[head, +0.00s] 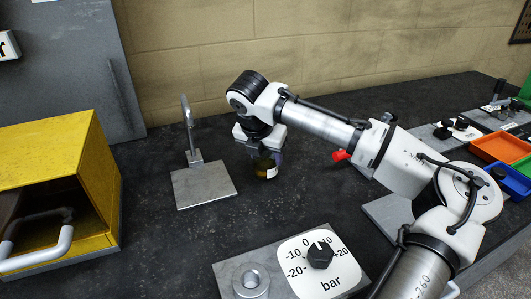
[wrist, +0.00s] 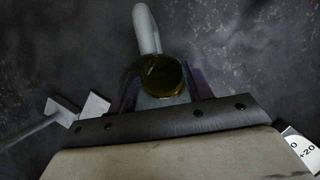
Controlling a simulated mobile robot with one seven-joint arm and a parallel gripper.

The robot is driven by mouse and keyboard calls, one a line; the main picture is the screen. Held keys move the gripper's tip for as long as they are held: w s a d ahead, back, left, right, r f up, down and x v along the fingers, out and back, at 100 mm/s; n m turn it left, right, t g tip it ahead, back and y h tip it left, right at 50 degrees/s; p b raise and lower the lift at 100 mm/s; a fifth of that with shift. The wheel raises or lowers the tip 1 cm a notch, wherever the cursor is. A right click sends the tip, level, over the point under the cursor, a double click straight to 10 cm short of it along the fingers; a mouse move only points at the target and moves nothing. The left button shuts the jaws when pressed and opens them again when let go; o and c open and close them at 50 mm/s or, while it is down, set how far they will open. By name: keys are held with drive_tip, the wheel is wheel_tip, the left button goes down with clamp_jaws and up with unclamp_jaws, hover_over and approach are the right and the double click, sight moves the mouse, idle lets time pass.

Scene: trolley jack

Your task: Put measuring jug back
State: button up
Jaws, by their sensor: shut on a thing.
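The measuring jug (head: 267,171) is a small clear vessel with dark olive-yellow liquid. In the wrist view the jug (wrist: 163,76) is seen from above, its pale handle (wrist: 147,28) pointing away from my gripper. My gripper (head: 260,157) is shut on the jug, with one finger on either side of it. The fingers hide part of it in the head view. The jug looks upright, over or on the dark bench just right of a grey plate (head: 204,187) with an upright hook (head: 187,122). I cannot tell whether its base touches the bench.
A yellow open-fronted box (head: 62,160) with a pale handle stands at the left. A dial plate marked "bar" (head: 318,266) is at the front. Orange (head: 500,147) and blue (head: 513,181) bins are at the right. The bench behind my gripper is clear up to the wall.

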drive_tip(key=o, duration=1.1)
drive_tip(key=shift+f, duration=0.1)
drive_tip(key=shift+o, duration=0.2)
drive_tip(key=b+v, duration=0.1)
drive_tip(key=v, duration=1.1)
